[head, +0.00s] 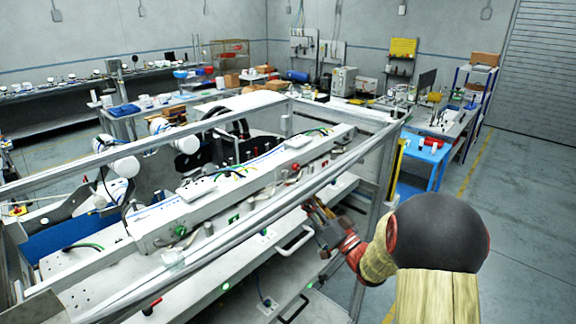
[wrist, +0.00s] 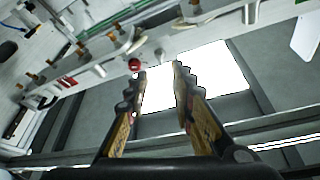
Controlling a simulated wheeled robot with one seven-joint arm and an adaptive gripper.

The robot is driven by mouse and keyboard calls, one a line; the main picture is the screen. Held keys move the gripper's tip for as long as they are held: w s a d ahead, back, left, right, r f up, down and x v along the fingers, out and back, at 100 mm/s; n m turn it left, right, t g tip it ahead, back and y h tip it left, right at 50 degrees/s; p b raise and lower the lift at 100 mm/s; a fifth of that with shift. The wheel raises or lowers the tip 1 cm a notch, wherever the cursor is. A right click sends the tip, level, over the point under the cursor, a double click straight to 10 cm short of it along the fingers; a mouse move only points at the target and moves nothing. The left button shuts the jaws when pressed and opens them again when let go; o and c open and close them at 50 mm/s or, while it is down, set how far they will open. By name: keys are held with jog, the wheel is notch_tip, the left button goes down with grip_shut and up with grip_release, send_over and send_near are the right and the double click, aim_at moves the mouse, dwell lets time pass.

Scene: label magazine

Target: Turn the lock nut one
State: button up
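My gripper (wrist: 159,72) points away from the wrist camera, with its two yellow-and-black fingers apart and nothing between them. In the head view, my gripper (head: 316,212) is at the right end of the machine's front, partly lost against the frame. I cannot tell which part is lock nut one. Several small brass-coloured fittings, one of them a fitting (wrist: 113,37), sit along a pale rail in the wrist view. A red round knob (wrist: 135,65) is on that rail, close to the left fingertip in the picture; I cannot tell whether they touch.
A metal frame bar (head: 250,203) runs across the machine in front of the pale rail (head: 265,190). A blue table (head: 425,150) stands behind to the right. The grey floor (head: 520,215) at the right is clear.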

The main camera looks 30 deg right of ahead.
aim_at(285, 174)
jog(key=x, duration=0.7)
jog(key=shift+w+p, duration=0.35)
jog(key=shift+a+r, duration=0.1)
jog(key=c, duration=0.3)
grip_shut()
